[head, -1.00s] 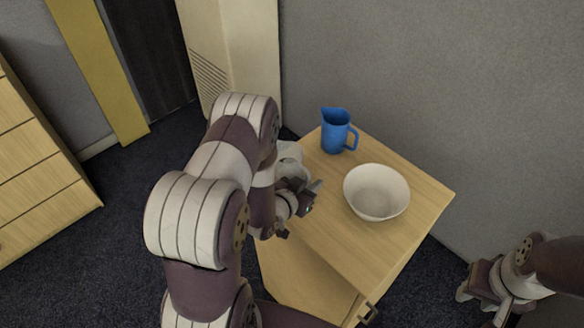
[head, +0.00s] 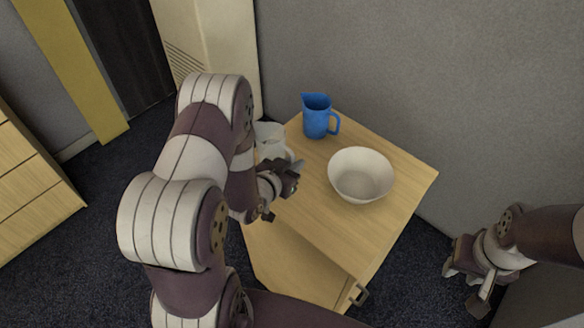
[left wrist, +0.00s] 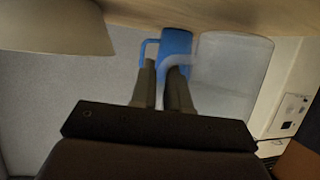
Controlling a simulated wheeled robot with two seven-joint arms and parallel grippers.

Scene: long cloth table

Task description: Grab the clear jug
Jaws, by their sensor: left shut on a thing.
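The clear jug (head: 268,132) stands at the table's left back edge, partly hidden behind my left arm in the head view. In the left wrist view the clear jug (left wrist: 238,75) is see-through, right of the fingers, with its handle (left wrist: 178,63) at the fingertips. My left gripper (head: 284,172) is shut on that handle; its fingers (left wrist: 163,80) also show in the wrist view. My right gripper (head: 464,284) hangs empty off the table's right side, its fingers apart.
A blue jug (head: 316,118) stands near the back edge, just right of the clear jug. A white bowl (head: 360,176) is right of my left gripper. The wooden table (head: 318,222) is bare in front. A grey wall (head: 430,80) is behind it.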

